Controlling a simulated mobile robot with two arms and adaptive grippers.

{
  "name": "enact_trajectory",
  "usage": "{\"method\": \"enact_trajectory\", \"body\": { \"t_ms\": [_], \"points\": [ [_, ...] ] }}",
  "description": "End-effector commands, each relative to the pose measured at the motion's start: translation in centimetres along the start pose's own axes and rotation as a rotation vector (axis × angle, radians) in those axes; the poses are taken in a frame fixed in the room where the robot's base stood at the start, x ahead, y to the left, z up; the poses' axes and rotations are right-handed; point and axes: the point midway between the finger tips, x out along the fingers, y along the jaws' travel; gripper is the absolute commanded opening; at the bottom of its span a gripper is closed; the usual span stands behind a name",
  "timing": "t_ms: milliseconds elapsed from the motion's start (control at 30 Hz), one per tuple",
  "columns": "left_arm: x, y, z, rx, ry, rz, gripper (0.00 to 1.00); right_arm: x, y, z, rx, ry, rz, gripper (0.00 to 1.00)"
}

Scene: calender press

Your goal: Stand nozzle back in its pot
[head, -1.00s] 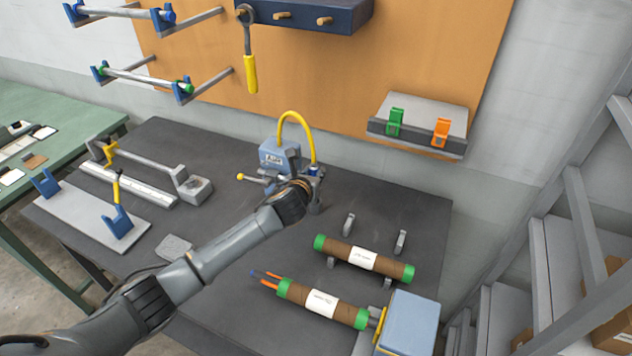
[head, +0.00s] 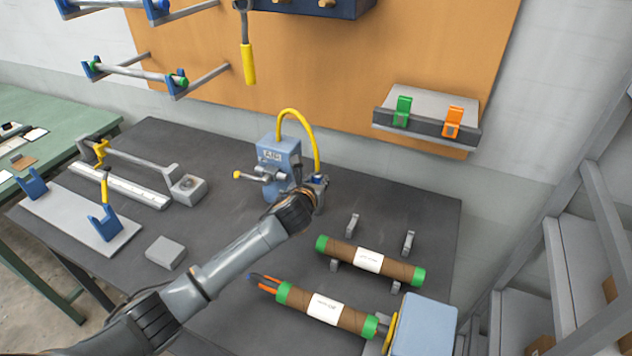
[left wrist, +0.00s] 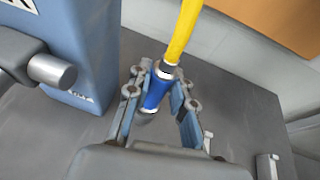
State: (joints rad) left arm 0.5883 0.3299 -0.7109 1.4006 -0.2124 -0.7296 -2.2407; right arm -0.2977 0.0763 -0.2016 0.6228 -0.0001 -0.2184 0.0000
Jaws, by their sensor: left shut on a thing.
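The nozzle (left wrist: 157,92) is a blue sleeve with metal rings at the end of a yellow hose (head: 297,118). In the left wrist view it sits between the two fingers of my left gripper (left wrist: 160,98), which is shut on it. The hose rises from its upper end, and its grey lower tip points down. In the head view my left gripper (head: 318,186) is just right of the blue air unit (head: 279,155) at the back of the bench. I cannot make out the pot clearly; my gripper covers that area. My right gripper is not in view.
Two brown rolls with green ends (head: 370,261) (head: 326,309) lie to the right, beside a light blue box (head: 425,325). A grey block (head: 166,252) and a plate with blue holders (head: 75,215) are on the left. The dark bench (head: 225,225) is bare around the block.

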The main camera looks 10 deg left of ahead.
Motion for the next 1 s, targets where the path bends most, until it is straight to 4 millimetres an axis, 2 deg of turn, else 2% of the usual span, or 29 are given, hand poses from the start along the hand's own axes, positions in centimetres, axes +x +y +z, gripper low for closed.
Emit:
{"method": "enact_trajectory", "body": {
  "t_ms": [33,67,133,167,567,767,1000],
  "points": [
    [0.1,0.1,-0.1,0.001,0.000,0.001,0.00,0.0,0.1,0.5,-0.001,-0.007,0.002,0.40],
    [0.1,0.1,-0.1,0.001,0.000,0.001,0.28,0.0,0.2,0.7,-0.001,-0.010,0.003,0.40],
    [0.1,0.1,-0.1,0.001,0.000,0.001,0.42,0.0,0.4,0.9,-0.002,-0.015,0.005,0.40],
    [0.1,0.1,-0.1,0.001,0.000,0.001,0.45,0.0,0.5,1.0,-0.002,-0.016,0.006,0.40],
    [-0.4,0.1,0.1,0.000,-0.002,0.000,0.45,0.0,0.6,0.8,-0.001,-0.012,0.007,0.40],
    [-2.8,0.1,0.1,0.001,-0.002,0.000,0.45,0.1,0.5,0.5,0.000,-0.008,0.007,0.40],
    [-7.1,0.0,0.0,0.002,-0.003,-0.001,0.45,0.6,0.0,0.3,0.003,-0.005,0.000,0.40]
  ]
}}
